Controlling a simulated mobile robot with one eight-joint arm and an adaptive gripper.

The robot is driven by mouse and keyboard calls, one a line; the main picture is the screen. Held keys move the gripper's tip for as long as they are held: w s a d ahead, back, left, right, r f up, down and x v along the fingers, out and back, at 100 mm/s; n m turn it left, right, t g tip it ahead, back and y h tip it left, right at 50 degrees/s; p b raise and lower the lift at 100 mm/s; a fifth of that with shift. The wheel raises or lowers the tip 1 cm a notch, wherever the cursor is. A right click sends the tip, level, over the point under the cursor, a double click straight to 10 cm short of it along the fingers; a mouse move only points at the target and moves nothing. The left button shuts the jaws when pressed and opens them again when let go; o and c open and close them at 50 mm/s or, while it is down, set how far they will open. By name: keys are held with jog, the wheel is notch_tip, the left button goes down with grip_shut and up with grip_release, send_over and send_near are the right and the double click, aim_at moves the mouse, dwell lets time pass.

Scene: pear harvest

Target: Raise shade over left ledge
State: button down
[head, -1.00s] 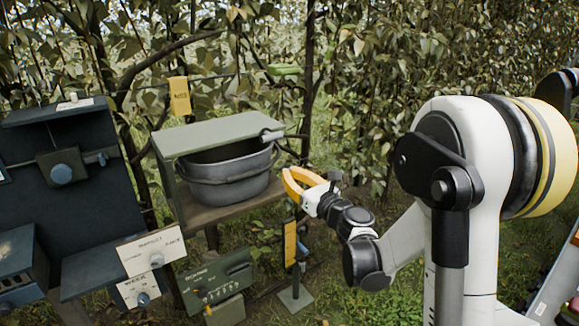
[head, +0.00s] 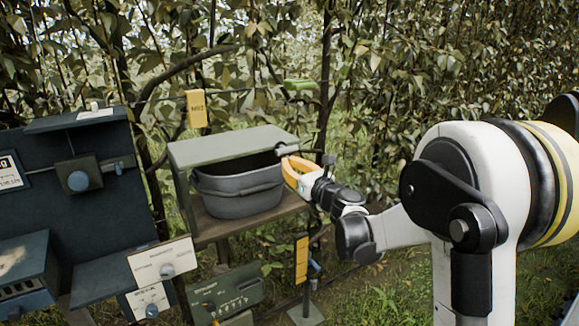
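The shade is a grey-green flat panel (head: 225,147) above a wooden ledge (head: 215,228) at the left of centre in the head view. It lies nearly flat over a dark grey bucket (head: 238,192) that stands on the ledge. A short light grey handle (head: 287,149) sticks out at the shade's right front corner. My gripper (head: 287,168) with orange fingers is just below and right of this handle. The fingers look apart, with nothing seen between them. Whether a finger touches the handle I cannot tell.
A dark blue panel with a knob (head: 78,181) stands at the left. A yellow tag (head: 196,108) hangs above the shade. A yellow-fronted post (head: 301,260) stands below my gripper.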

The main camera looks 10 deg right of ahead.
jog(key=s+a+r+n+p, duration=0.1)
jog(key=a+r+n+p, duration=0.15)
jog(key=r+p, duration=0.4)
jog(key=a+r+n+p, duration=0.2)
jog(key=r+n+p, duration=0.15)
jog(key=r, duration=0.55)
jog(key=s+a+r+n+p, duration=0.1)
jog(key=a+r+n+p, duration=0.1)
jog(key=r+n+p, duration=0.35)
jog(key=s+a+r+n+p, duration=0.2)
jog(key=a+r, duration=0.3)
jog(key=a, duration=0.3)
jog(key=s+a+r+n+p, duration=0.2)
jog(key=s+a+r+n, duration=0.1)
jog(key=a, duration=0.5)
jog(key=shift+s+a+r+n+g+y, duration=0.35)
jog(key=shift+r+n, duration=0.4)
jog(key=shift+r, duration=0.65)
jog(key=shift+w+d, duration=0.1)
jog(key=shift+d, duration=0.1)
